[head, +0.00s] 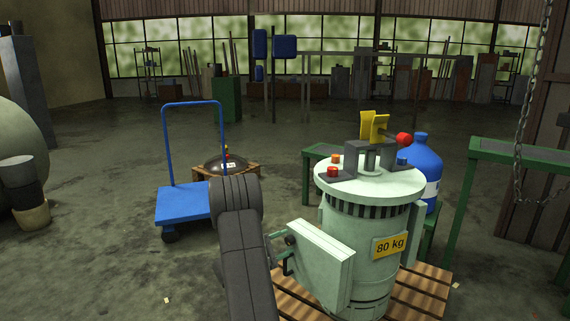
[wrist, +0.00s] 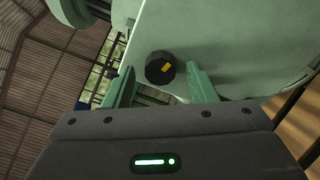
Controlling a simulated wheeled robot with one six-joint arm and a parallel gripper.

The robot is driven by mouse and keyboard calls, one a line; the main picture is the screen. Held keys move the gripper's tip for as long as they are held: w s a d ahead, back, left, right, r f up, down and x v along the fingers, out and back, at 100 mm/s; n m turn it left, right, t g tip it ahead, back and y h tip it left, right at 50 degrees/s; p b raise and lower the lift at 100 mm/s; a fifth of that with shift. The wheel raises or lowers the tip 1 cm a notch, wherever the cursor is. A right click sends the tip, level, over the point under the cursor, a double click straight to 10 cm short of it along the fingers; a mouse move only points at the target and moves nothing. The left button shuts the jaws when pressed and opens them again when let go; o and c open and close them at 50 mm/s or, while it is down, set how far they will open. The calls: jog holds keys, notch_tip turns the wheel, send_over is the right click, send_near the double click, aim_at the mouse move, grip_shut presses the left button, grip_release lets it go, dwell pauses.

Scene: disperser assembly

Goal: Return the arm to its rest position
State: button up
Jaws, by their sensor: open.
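The pale green disperser (head: 365,225) stands upright on a wooden pallet, with an "80 kg" label on its front. A box-shaped panel (head: 325,262) juts from its left side. My dark arm reaches in from the bottom of the head view, and my gripper (head: 286,258) is beside the left face of this panel. In the wrist view my gripper (wrist: 160,80) has its two green fingers apart.
The wooden pallet (head: 420,292) lies under the disperser. A blue cart (head: 184,204) stands behind my arm to the left. A blue gas bottle (head: 424,165) and green stands (head: 468,190) are on the right. A chain (head: 519,150) hangs at far right. The floor at left is mostly clear.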

jog(key=n+p, duration=0.1)
jog(key=n, duration=0.2)
jog(key=shift+r+p, duration=0.1)
jog(key=shift+p, duration=0.2)
jog(key=n+p, duration=0.6)
jog(key=shift+s+d, duration=0.1)
jog(key=n+p, duration=0.6)
jog(key=shift+s+n+p, duration=0.1)
jog(key=shift+n+p, duration=1.25)
jog(key=shift+n, duration=0.35)
jog(key=shift+f, duration=0.2)
jog(key=shift+s, duration=0.1)
